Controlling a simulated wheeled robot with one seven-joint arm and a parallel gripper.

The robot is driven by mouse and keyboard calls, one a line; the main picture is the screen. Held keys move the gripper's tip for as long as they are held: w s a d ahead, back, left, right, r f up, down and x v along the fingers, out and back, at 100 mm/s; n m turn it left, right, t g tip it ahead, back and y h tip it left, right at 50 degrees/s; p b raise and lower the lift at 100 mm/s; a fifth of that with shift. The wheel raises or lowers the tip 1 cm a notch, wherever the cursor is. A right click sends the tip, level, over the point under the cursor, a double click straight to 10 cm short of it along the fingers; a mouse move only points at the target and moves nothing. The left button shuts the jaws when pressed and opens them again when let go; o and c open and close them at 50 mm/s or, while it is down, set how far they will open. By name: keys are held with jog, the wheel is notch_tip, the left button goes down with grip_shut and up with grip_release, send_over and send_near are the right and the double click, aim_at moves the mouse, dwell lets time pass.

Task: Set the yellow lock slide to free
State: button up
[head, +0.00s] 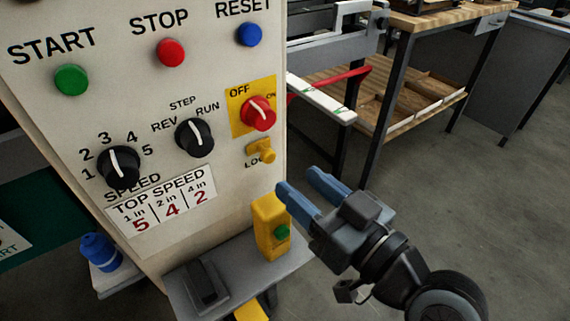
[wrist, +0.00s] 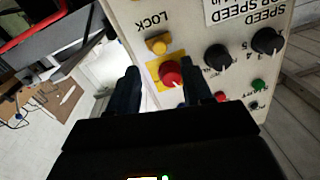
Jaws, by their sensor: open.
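The yellow lock slide (head: 264,153) is a small yellow knob on the panel's right side, below the red OFF/ON switch (head: 258,113). The LOCK label beneath it is partly hidden by the slide. In the wrist view the slide (wrist: 158,44) shows upside down beside the word LOCK, beyond the fingers. My gripper (head: 302,193) has blue fingers, apart and empty, below and right of the slide in the head view. In the wrist view my gripper (wrist: 160,88) frames the red switch between its dark fingers. I see no contact with the slide. Its set position is not readable.
The panel (head: 215,185) also carries START, STOP and RESET buttons and SPEED and STEP dials. A yellow box with a green button (head: 270,225) stands on a grey ledge (head: 235,275) near my fingers. A wooden bench (head: 410,95) stands behind right. Floor at right is clear.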

aim_at(271, 158)
jog(key=shift+p+x, duration=0.6)
jog(key=shift+x, duration=2.95)
grip_shut()
